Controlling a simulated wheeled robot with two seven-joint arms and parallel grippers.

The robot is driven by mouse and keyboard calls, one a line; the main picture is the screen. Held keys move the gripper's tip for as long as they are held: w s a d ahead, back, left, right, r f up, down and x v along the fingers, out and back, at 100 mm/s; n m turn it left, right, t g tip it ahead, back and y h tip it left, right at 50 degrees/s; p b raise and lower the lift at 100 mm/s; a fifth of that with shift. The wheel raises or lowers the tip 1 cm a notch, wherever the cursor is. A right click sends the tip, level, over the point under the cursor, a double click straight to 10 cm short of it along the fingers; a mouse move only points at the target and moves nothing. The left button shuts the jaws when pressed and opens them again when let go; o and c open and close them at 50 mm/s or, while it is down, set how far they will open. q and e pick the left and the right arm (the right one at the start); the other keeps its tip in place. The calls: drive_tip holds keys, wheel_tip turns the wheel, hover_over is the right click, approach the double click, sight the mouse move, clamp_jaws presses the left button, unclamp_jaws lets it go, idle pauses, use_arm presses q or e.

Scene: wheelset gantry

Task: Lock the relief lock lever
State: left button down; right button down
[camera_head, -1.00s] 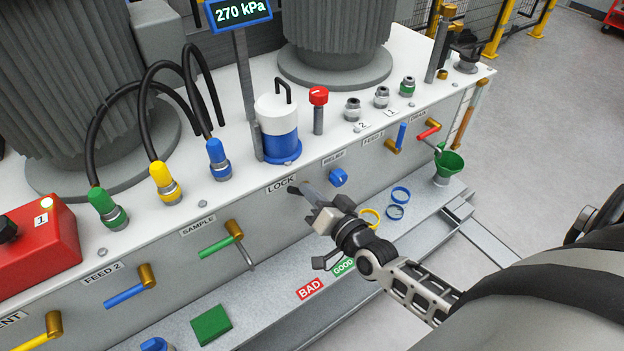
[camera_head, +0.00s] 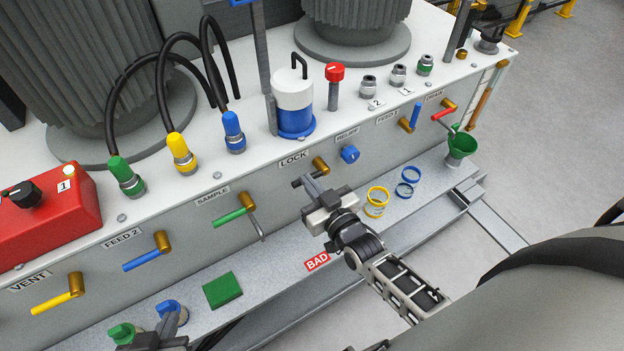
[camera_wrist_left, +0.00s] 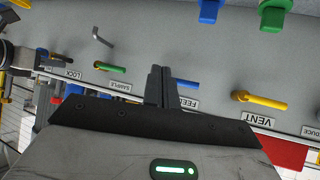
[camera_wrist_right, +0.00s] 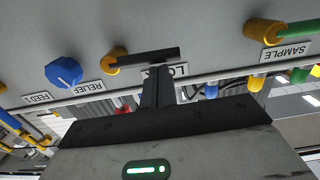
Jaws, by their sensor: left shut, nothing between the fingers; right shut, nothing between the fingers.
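The relief lock lever has a dark handle (camera_wrist_right: 146,54) on a brass pivot (camera_head: 320,165), below the LOCK label (camera_head: 293,160) on the grey front panel. Its handle points left from the pivot in the head view, roughly level along the panel. My right gripper (camera_head: 312,186) is shut and empty. Its fingertips are right at the handle in the head view, and just beside it in the right wrist view (camera_wrist_right: 157,85); contact cannot be told. My left gripper (camera_wrist_left: 158,85) is shut and empty, low at the left near the FEED 2 lever (camera_wrist_left: 185,83).
The blue relief knob (camera_head: 350,154) is just right of the lock lever. The green sample lever (camera_head: 232,215) is to its left, with a grey spout below. Blue and yellow rings (camera_head: 376,200) and a green pad (camera_head: 222,290) lie on the ledge.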

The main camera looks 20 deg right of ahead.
drive_tip(key=shift+f, duration=0.1)
idle(0.6)
